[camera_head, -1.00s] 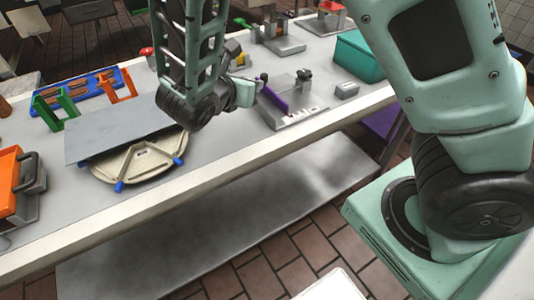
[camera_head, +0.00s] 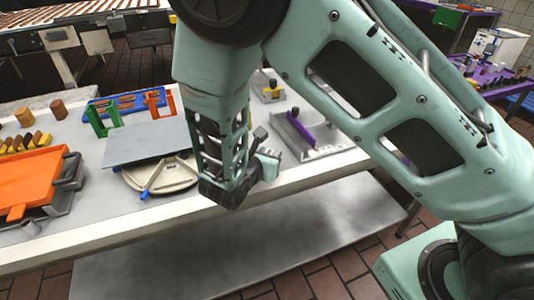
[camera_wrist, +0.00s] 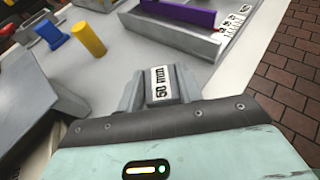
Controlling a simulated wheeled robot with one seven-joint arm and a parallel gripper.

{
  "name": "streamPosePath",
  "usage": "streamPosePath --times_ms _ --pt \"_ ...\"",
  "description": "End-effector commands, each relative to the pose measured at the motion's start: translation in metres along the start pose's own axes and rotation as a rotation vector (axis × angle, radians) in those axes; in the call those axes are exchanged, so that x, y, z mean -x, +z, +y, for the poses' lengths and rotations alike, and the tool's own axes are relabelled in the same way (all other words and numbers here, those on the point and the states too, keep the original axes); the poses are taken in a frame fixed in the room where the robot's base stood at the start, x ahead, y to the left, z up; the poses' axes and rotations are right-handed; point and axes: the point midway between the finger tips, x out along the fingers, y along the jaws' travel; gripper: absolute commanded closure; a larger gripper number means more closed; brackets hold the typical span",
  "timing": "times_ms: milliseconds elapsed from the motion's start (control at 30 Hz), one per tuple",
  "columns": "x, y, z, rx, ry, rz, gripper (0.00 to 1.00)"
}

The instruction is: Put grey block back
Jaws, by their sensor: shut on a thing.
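My gripper (camera_wrist: 160,90) is shut on a grey block (camera_wrist: 163,84) with a white "50 mm" label, seen in the wrist view. In the head view my gripper (camera_head: 268,165) is over the front part of the table, to the left of and nearer than a grey tray (camera_head: 337,143). The block cannot be made out in the head view. The tray also shows at the top of the wrist view (camera_wrist: 180,36), ahead of the block and apart from it. It carries a purple bar (camera_wrist: 180,12) and small printed labels on its right side.
A yellow cylinder (camera_wrist: 88,40) and a blue piece (camera_wrist: 50,34) are left of the block. A grey plate (camera_head: 150,145) lies over a round cream tray (camera_head: 175,176). An orange tray (camera_head: 30,180) is at far left.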

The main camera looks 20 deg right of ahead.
Motion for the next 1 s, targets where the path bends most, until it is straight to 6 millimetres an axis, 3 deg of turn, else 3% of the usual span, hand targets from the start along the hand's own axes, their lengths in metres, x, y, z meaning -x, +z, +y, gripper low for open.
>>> streamPosePath --times_ms 333,367,433,800,1000 --pt "-0.002 -0.004 0.0 -0.001 0.0 0.0 0.91" --pt "-0.002 -0.004 0.0 -0.001 0.0 0.0 0.61" --pt "-0.001 -0.003 0.0 -0.001 0.0 0.0 0.42" --pt "0.001 0.003 0.0 -0.002 0.0 0.0 0.42" --pt "0.032 -0.001 0.002 -0.003 0.006 0.001 0.42"
